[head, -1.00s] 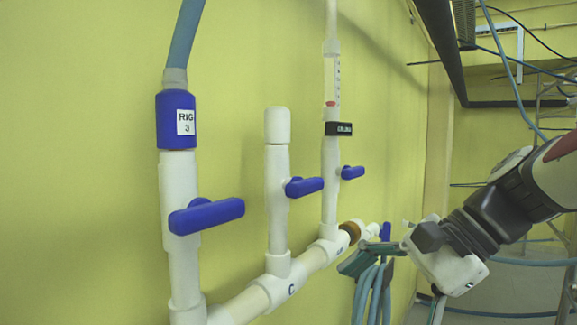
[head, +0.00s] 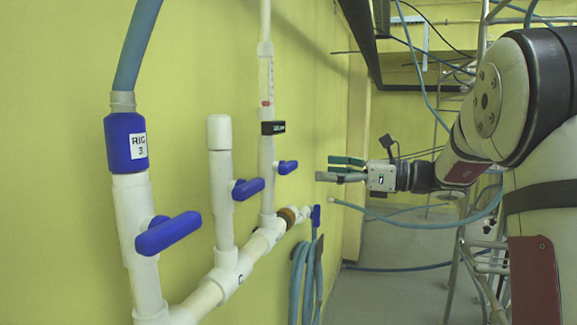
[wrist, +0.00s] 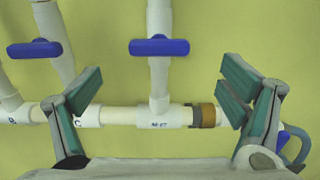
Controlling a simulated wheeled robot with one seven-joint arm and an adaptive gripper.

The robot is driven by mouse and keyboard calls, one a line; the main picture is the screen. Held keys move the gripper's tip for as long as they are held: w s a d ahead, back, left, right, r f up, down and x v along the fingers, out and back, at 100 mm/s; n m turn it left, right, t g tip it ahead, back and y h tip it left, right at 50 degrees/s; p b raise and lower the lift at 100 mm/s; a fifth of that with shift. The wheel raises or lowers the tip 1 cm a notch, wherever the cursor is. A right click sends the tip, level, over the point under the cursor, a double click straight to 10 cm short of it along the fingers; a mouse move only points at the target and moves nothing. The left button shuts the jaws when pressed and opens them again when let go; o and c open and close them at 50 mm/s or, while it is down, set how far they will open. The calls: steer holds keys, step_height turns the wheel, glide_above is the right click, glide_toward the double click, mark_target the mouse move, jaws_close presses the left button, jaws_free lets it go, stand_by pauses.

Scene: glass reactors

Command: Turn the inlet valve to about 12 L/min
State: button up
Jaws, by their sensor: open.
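Blue lever valves sit on white pipes along the wall: a near one (head: 167,233) below the RIG 3 collar (head: 125,142), a middle one (head: 247,188) on a capped riser, and a far one (head: 287,167) under the clear flow tube (head: 266,82). A red float sits low in the tube; its scale is too small to read.
A brass-coloured fitting (head: 289,216) and another blue handle (head: 316,215) end the lower pipe. Coiled blue hoses (head: 303,275) hang below. A loose hose (head: 400,224) runs behind my arm. A metal ladder frame stands at right.

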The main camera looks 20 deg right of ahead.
mark_target(293, 167)
steer(key=p+x, duration=0.1)
steer(key=x, duration=0.8)
steer(key=shift+w+a, duration=0.1)
steer(key=shift+a, duration=0.1)
steer(key=c, duration=1.2)
